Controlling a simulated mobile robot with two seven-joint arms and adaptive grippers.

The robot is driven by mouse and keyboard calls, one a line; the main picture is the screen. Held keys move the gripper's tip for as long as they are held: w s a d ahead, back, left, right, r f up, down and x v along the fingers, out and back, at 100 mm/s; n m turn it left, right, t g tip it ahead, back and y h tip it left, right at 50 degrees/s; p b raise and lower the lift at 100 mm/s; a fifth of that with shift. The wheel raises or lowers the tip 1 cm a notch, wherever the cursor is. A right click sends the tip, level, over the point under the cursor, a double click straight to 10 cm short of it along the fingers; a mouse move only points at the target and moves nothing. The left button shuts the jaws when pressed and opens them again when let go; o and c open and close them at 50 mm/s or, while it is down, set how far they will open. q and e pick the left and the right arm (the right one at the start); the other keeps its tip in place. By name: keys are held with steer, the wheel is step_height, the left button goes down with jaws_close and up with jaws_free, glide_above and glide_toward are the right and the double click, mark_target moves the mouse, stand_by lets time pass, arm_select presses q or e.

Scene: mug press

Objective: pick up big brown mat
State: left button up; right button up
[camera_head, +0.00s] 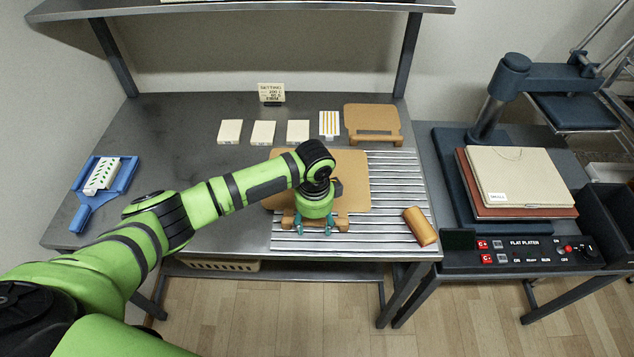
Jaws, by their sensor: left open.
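The big brown mat (354,184) lies flat, partly over the ribbed metal part of the table. A tan bar with feet (342,222) runs along its near edge. My left arm crosses over the mat and hides its middle. My left gripper (313,231) points down at the bar on the near edge, its two teal fingertips apart. I cannot tell whether the fingertips touch the bar. A smaller brown mat (371,117) with a similar bar lies farther back. My right gripper is not in view.
A brown block (420,227) lies right of the mat. Pale blocks (263,133), a striped card (329,123) and a sign (271,92) stand behind. A blue tray (117,182) is at left. The flat plate press (518,180) stands at right.

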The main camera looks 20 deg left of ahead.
arm_select(q)
steer(key=shift+f, duration=0.35)
steer(key=shift+r, duration=0.1)
jaws_close()
